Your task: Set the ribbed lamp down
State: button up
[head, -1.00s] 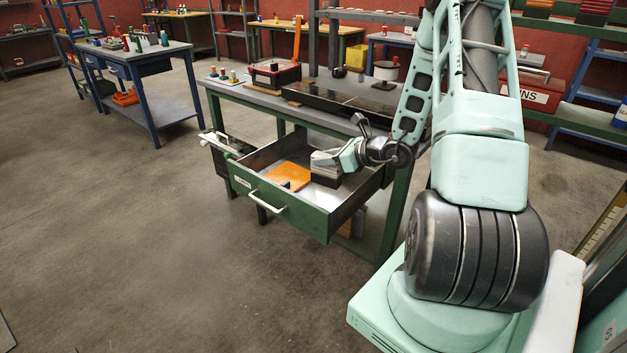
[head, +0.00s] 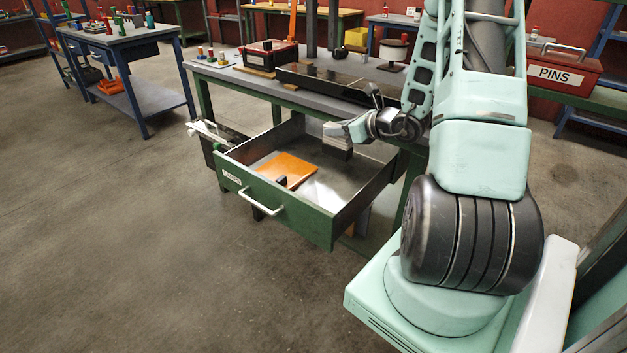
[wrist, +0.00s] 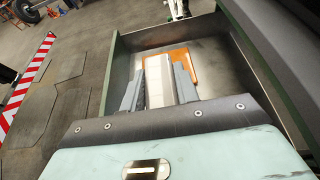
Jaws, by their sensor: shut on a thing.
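My gripper (head: 334,132) is above the far part of the open drawer (head: 362,191) in the head view. In the wrist view my gripper (wrist: 160,82) has a grey finger on each side of a pale strip of the lamp (wrist: 159,84). The lamp appears held over the drawer floor; I cannot tell the exact gap. Its underside is hidden.
An orange board (head: 287,166) with a small dark knob lies in the drawer, leaving bare metal floor to its right. The green workbench (head: 225,79) carries a black slab (head: 330,82) and a red-and-black box (head: 270,54). Open floor lies in front.

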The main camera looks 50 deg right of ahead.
aim_at(337, 140)
jog(key=f, duration=0.1)
jog(key=f+b, duration=0.2)
jog(key=f, duration=0.1)
jog(key=shift+w+d, duration=0.2)
jog(key=shift+w, duration=0.05)
notch_tip(337, 140, down, 9)
jog(key=b, duration=0.1)
jog(key=shift+f, duration=0.1)
jog(key=shift+f+b, duration=0.5)
jog(key=shift+b, duration=0.05)
jog(key=shift+f, duration=0.1)
jog(key=o, duration=1)
jog(key=shift+c, duration=0.2)
jog(key=shift+o, duration=0.2)
jog(key=shift+s+a, duration=0.1)
